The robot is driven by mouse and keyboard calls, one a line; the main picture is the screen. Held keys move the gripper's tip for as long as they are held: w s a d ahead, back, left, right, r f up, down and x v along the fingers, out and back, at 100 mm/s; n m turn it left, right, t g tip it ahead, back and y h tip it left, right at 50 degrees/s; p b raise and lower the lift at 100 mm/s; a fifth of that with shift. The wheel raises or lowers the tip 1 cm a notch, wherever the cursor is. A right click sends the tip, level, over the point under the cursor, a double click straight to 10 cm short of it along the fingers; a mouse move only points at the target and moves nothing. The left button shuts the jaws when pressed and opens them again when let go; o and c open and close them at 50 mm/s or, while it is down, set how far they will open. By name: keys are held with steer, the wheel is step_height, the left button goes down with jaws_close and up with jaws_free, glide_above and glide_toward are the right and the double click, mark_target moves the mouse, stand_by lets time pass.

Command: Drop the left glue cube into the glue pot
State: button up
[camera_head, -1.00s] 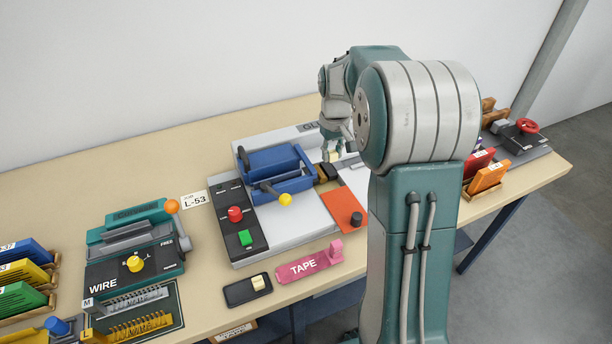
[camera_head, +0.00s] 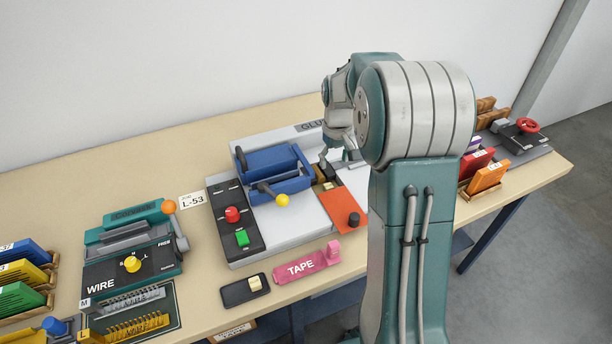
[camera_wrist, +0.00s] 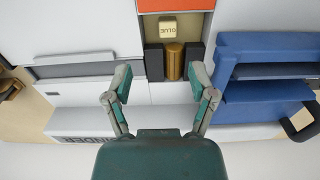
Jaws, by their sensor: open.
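A cream cube marked GLUE (camera_wrist: 168,28) lies in the small brown recess between the orange plate and the brass roller, in the wrist view. This recess appears to be the glue pot (camera_wrist: 152,34); in the head view the cube shows small (camera_head: 329,186) by the dark roller block. My gripper (camera_wrist: 163,81) is open and empty, with the cube beyond its fingertips; in the head view it (camera_head: 340,160) is above the machine, partly hidden by my arm. Another cream cube (camera_head: 258,284) sits at the right of a black tray (camera_head: 236,294), whose left side is empty.
The blue clamp unit (camera_head: 275,168) with a yellow-knobbed lever stands left of the recess. The orange plate (camera_head: 342,204) carries a dark knob. A pink TAPE holder (camera_head: 306,265) lies in front. Colored cards in wooden racks (camera_head: 487,178) stand to the right.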

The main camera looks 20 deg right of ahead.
step_height(320, 180, up, 12)
stand_by(0.5)
steer(key=shift+a, duration=0.15)
steer(key=s+a+r+t, duration=0.1)
steer(key=s+a+r, duration=0.2)
steer(key=s+a, duration=0.25)
steer(key=s+a+r+t, duration=0.2)
steer(key=s+a+r, duration=0.15)
steer(key=s, duration=0.35)
steer(key=s+a+f+t, duration=0.1)
steer(key=s+a+f, duration=0.1)
steer(key=s, duration=0.4)
steer(key=s+a+f+t, duration=0.1)
steer(key=s+a+f, duration=0.1)
steer(key=s, duration=0.5)
steer(key=shift+a+f+t, duration=0.3)
steer(key=shift+a+f, duration=0.05)
steer(key=shift+a, duration=0.35)
steer(key=shift+s+d, duration=0.1)
